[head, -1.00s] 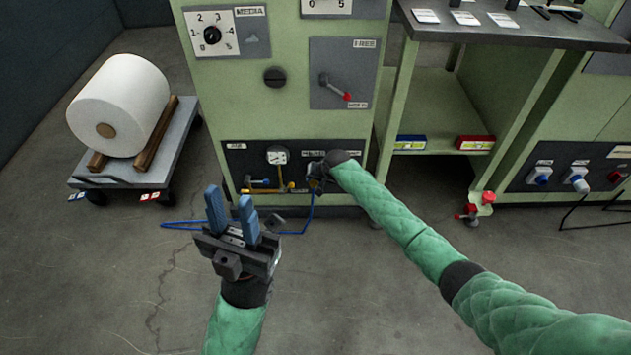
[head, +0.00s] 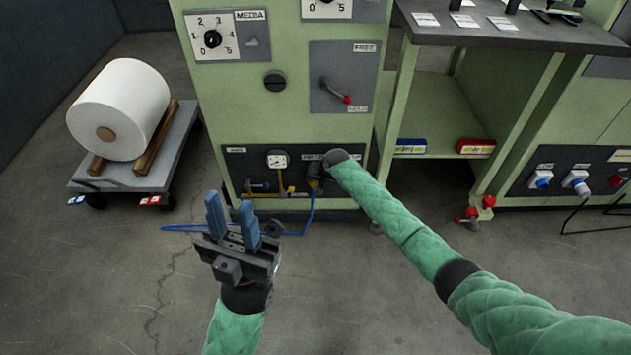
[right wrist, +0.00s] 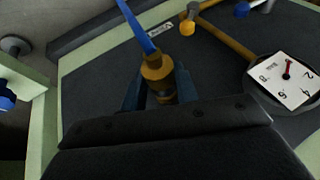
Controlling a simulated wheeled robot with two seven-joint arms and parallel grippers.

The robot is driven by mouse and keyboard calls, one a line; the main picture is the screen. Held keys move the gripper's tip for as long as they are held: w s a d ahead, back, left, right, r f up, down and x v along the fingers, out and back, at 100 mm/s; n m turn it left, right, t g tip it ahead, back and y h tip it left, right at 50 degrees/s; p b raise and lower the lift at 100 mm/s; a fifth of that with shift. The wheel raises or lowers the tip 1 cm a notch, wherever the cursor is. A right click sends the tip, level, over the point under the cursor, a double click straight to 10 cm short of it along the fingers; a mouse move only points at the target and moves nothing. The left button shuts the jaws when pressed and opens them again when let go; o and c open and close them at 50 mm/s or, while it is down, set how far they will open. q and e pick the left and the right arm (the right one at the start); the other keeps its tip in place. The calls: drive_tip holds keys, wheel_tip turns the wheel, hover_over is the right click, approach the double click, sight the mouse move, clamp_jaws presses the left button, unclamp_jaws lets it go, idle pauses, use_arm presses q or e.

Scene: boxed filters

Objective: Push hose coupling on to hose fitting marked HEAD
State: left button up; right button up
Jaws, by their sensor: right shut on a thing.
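My right gripper (head: 314,182) is at the dark lower panel of the green machine. In the right wrist view its blue fingers (right wrist: 160,92) are shut on the brass hose coupling (right wrist: 157,72). A blue hose (right wrist: 136,26) runs from the coupling towards the top of that view. The hose (head: 311,212) also hangs to the floor in the head view. The fitting marked HEAD cannot be made out; the gripper and coupling cover that part of the panel, and the small labels are unreadable. My left gripper (head: 232,222) is open and empty, above the floor in front of the machine.
A white roll (head: 120,108) lies on a low cart (head: 180,150) at left. A green shelf bench (head: 440,105) stands right. The front floor is clear.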

drive_tip(key=shift+w, duration=0.15)
drive_tip(key=o, duration=1.1)
drive_tip(key=shift+p+v, duration=0.85)
drive_tip(key=shift+v, duration=3.05)
